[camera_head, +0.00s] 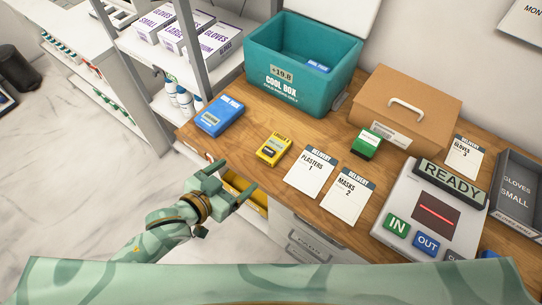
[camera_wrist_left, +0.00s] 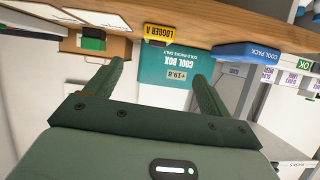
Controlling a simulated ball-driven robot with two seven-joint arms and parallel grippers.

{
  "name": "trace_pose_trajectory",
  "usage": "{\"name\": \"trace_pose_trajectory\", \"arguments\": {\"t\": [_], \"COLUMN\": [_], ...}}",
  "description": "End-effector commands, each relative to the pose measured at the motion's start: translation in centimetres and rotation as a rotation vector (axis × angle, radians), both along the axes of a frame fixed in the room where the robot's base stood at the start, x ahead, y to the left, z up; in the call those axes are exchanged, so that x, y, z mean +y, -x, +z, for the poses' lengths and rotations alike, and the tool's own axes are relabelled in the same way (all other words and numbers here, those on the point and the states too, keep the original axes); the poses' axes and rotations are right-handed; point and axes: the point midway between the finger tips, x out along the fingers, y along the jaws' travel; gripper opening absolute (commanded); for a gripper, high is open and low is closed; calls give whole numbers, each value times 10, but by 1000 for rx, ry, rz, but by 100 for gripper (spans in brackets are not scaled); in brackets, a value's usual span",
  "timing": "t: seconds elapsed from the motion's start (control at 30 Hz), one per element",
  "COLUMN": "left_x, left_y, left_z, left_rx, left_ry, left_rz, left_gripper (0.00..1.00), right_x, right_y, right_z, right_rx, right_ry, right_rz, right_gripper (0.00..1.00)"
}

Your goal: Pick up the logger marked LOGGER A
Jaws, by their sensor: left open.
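The yellow logger marked LOGGER A (camera_head: 273,149) lies on the wooden desk between the blue cool pack and the delivery cards. It also shows in the left wrist view (camera_wrist_left: 162,32), beyond my open fingers. My left gripper (camera_head: 236,184) is open and empty, in front of the desk's front edge and short of the logger. In the left wrist view its two green fingers (camera_wrist_left: 157,85) stand wide apart with nothing between them close by. My right gripper is not in view.
A blue cool pack (camera_head: 219,116) lies left of the logger, and the teal cool box (camera_head: 290,92) stands behind it. Delivery cards (camera_head: 311,172) lie to its right, with a green-and-white box (camera_head: 366,144) beyond.

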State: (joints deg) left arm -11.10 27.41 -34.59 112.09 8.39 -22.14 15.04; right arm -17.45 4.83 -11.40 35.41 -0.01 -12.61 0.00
Motion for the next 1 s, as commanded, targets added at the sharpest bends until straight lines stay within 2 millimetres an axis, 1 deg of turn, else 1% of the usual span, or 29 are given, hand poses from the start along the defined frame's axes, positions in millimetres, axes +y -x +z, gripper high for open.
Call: {"name": "trace_pose_trajectory", "arguments": {"t": [0.03,0.07,0.17,0.4,0.5,0.6,0.73,0.9,1.0], "left_x": [-6,-7,-13,-45,-55,-61,-67,-80,-88], "left_y": [-1,-2,-13,-57,-72,-80,-86,-102,-113], "left_z": [11,12,2,-22,-30,-34,-38,-58,-62], "left_rx": [-6,2,20,20,20,21,20,22,21], "left_ry": [27,40,50,48,47,45,46,47,47], "left_rz": [-1,5,18,17,18,18,17,18,17], "left_gripper": [82,82,82,82,82,82,82,82,82], "right_x": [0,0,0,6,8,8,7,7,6], "right_y": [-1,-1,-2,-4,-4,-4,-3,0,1], "right_z": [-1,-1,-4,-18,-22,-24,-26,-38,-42], "right_rx": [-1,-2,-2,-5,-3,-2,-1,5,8], "right_ry": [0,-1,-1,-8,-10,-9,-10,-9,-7], "right_rz": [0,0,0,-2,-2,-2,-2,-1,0], "right_gripper": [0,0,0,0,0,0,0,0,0]}}
